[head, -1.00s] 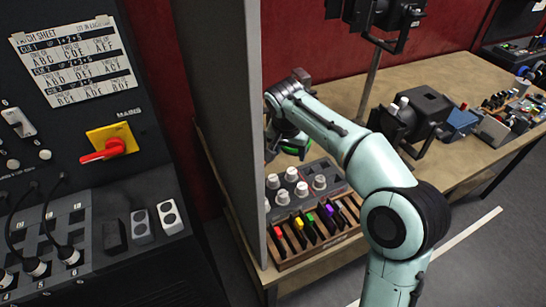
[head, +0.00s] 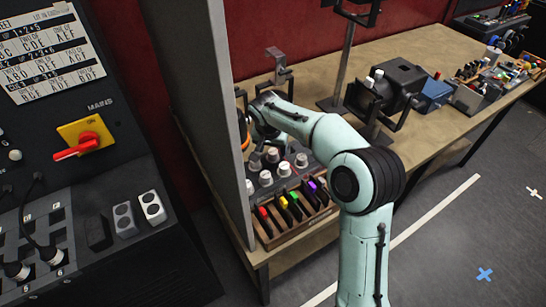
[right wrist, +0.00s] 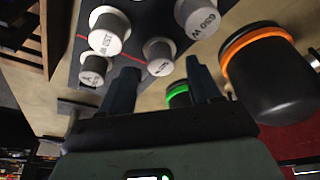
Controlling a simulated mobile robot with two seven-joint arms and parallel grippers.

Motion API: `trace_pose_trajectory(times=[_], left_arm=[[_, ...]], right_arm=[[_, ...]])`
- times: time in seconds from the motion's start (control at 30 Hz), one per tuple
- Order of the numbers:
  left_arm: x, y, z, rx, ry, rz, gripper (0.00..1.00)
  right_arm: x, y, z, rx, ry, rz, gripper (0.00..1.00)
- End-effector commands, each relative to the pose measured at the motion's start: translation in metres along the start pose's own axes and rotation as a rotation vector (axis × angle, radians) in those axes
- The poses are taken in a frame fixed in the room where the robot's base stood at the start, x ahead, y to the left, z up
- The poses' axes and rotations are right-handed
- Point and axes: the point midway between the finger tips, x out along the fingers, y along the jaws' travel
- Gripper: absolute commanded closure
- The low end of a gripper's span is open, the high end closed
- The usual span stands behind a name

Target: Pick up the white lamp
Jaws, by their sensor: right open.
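Several white cylinders that look like lamps (head: 265,178) stand upright in a dark tray on the wooden bench in the head view; which one is the white lamp I cannot tell. In the right wrist view, labelled white ones show at the top, including a large one (right wrist: 109,31) and a smaller one (right wrist: 158,53). My right gripper (right wrist: 163,82) is open and empty, with its fingers pointing toward the tray. The smaller cylinder is just beyond the gap between the fingertips. In the head view the arm and the grey panel partly hide this gripper. My left gripper is not in view.
A grey upright panel (head: 205,110) stands left of the tray. A black object with an orange ring (right wrist: 268,75) and a green-ringed one (right wrist: 178,95) are near my right gripper. A wooden rack (head: 300,225) of coloured pieces lies in front. A black spotlight (head: 385,90) stands right.

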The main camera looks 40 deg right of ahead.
Motion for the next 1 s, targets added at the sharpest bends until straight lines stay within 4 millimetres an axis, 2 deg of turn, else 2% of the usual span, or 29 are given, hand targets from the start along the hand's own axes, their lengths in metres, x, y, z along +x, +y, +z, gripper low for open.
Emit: trace_pose_trajectory(times=[0.13, 0.37, 0.4, 0.57, 0.6, 1.0], left_arm=[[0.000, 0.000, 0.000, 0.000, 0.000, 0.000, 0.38], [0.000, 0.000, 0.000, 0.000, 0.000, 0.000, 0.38], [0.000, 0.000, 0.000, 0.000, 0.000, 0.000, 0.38], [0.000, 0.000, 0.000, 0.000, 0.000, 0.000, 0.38], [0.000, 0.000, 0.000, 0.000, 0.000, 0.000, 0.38], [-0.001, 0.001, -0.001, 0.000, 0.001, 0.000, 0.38]], right_arm=[[0.016, 0.000, 0.000, 0.000, -0.001, 0.000, 0.37], [0.018, 0.000, 0.000, 0.000, 0.000, -0.001, 0.37], [0.018, 0.000, 0.000, 0.000, 0.000, -0.001, 0.41], [0.018, 0.000, 0.000, 0.000, 0.000, -0.001, 0.93], [0.018, 0.000, 0.000, -0.001, 0.000, -0.001, 0.98], [0.012, -0.001, -0.002, 0.000, 0.002, -0.003, 0.98]])
